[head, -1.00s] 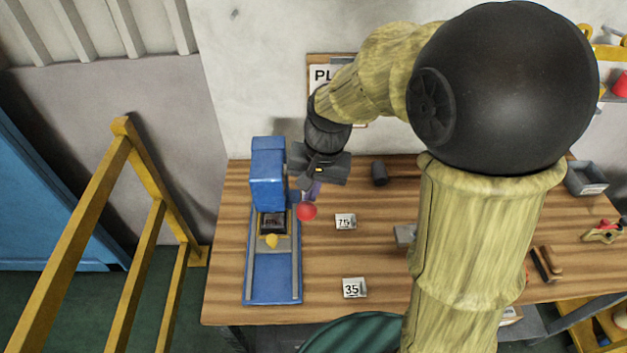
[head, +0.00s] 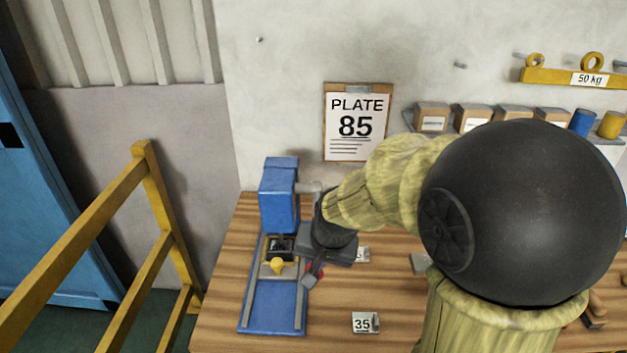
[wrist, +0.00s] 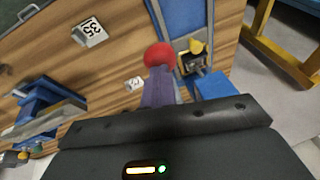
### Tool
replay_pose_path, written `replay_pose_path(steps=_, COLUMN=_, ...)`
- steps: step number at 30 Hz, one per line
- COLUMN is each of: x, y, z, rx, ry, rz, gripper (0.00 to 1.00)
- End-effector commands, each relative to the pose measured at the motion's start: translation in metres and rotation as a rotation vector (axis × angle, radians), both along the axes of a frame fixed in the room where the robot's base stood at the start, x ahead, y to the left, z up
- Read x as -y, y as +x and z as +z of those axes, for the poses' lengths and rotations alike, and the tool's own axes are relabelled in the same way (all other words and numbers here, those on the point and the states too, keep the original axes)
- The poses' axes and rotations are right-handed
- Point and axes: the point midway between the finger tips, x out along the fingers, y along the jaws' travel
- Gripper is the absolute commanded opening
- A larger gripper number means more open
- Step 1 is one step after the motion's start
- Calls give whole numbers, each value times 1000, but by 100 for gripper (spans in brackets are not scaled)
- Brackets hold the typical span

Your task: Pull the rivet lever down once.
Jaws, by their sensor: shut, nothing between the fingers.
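The blue rivet press (head: 279,208) stands on the left of the bench; it also shows in the wrist view (wrist: 212,85). A grey shaft (head: 309,188) sticks out from its right side. The red lever knob (wrist: 158,55) is clear in the wrist view, just beyond my fingertips; I cannot tell if they touch. In the head view only slivers of red show behind my gripper (head: 311,278). My gripper is shut and empty, to the right of the press and level with its lower part. The lever bar is mostly hidden by my wrist.
A yellow-topped fixture (head: 277,266) sits on the press base. A 35 card (head: 364,322) stands on the bench to the right, and another card (head: 363,255) is partly hidden by my wrist. A yellow rail (head: 160,195) stands left of the bench. A PLATE 85 sheet (head: 356,123) hangs behind.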

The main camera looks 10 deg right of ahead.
Motion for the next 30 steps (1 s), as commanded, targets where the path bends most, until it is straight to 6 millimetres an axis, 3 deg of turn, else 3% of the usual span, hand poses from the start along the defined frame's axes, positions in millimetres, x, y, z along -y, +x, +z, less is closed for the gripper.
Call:
replay_pose_path(steps=3, x=0, y=0, z=-15, rx=-1, ry=0, rz=-2, gripper=0)
replay_pose_path(steps=12, x=1, y=-2, z=-26, rx=-15, ry=-2, rz=-1, gripper=0)
replay_pose_path(steps=24, x=1, y=-3, z=-27, rx=-19, ry=-3, rz=1, gripper=0)
replay_pose_path(steps=30, x=3, y=-2, z=-12, rx=-11, ry=-2, rz=1, gripper=0)
